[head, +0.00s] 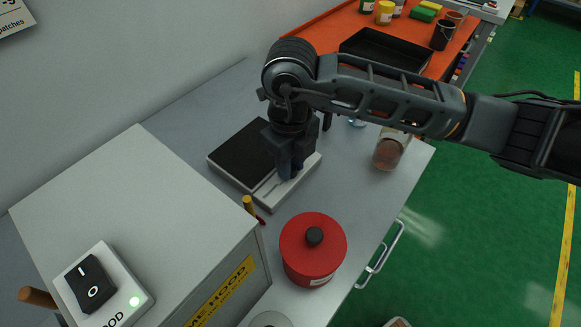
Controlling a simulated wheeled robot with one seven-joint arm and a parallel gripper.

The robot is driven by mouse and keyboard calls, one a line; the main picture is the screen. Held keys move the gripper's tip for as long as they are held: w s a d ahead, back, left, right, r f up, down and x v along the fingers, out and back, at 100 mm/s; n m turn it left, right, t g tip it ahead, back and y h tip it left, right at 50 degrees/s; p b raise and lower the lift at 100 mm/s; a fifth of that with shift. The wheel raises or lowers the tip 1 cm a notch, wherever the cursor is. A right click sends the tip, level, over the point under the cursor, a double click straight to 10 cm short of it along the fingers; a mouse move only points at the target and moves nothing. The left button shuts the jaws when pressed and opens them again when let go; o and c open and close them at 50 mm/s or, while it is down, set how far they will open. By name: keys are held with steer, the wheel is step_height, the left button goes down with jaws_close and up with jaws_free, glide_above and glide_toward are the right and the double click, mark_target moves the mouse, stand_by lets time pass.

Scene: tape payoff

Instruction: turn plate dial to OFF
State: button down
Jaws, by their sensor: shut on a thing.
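The plate (217,172) is a pale, low unit with a black square top (238,154), lying on the grey bench behind the white hood box. My gripper (288,172) points down over the plate's front panel, at its right side. It is shut on the plate dial, which the fingers hide almost wholly. A thin dark mark shows on the panel just left of the fingers. I cannot read the dial's setting or see the OFF label from here.
A red lidded pot (313,251) stands in front of the plate. A jar with brown contents (389,151) is to the right. A black tray (385,57) lies on the orange bench beyond.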

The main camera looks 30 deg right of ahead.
steer(key=n+b, duration=0.3)
steer(key=b, duration=0.1)
steer(key=shift+w+f+n+b, duration=0.1)
steer(key=shift+f+n+b, duration=0.2)
steer(key=shift+n+b, duration=0.1)
steer(key=n+b, duration=0.4)
steer(key=b, duration=0.2)
steer(key=shift+b, duration=0.4)
steer(key=n+b, duration=0.4)
steer(key=shift+r+n+b, duration=0.15)
steer(key=shift+n+b, duration=0.65)
steer(key=shift+b, duration=0.1)
steer(key=shift+r+n+b, duration=0.15)
steer(key=shift+n+b, duration=0.65)
steer(key=shift+b, duration=0.1)
steer(key=c, duration=0.9)
jaws_free()
